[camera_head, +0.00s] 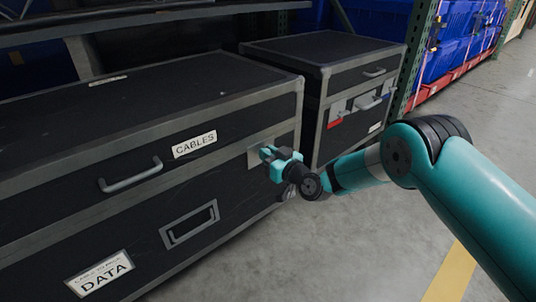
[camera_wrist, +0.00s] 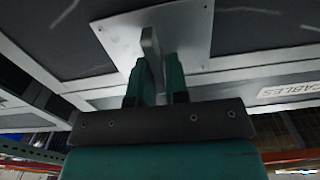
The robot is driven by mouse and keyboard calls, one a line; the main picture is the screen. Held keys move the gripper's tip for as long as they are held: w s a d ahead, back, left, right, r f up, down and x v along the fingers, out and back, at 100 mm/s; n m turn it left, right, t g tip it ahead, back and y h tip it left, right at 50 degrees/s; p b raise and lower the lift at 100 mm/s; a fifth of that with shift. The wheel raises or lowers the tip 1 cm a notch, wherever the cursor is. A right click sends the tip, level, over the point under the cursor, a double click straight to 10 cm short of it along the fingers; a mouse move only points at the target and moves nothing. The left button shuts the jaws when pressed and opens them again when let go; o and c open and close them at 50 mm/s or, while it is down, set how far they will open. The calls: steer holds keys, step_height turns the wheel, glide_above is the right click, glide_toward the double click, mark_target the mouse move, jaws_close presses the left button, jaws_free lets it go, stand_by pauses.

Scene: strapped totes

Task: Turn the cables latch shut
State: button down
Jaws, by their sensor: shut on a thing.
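The cables latch is a grey metal tab (camera_wrist: 151,48) standing out from a square metal plate (camera_wrist: 190,28) in the wrist view. In the head view the plate (camera_head: 253,158) sits on the front of the large black case (camera_head: 75,200), right of the white CABLES label (camera_head: 195,145). The label also shows at the right of the wrist view (camera_wrist: 290,90). My gripper (camera_head: 267,153) is at the plate, and in the wrist view its two teal fingers (camera_wrist: 154,78) are shut on the tab, one on each side. In the head view my gripper hides the tab.
A grey handle (camera_head: 131,176) sticks out left of the label, with a recessed frame (camera_head: 189,224) and a DATA label (camera_head: 100,274) below. A second black case (camera_head: 325,50) with latches stands behind. Shelving with blue bins (camera_head: 455,45) is beyond. The floor (camera_head: 350,240) at right is clear.

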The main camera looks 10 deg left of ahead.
steer(key=m, duration=0.5)
steer(key=f+m+p, duration=0.1)
steer(key=m, duration=0.5)
steer(key=w+d+m, duration=0.1)
steer(key=m, duration=0.5)
steer(key=shift+f+p, duration=0.3)
steer(key=shift+m, duration=0.4)
steer(key=c, duration=1.2)
jaws_free()
steer(key=shift+c, duration=0.2)
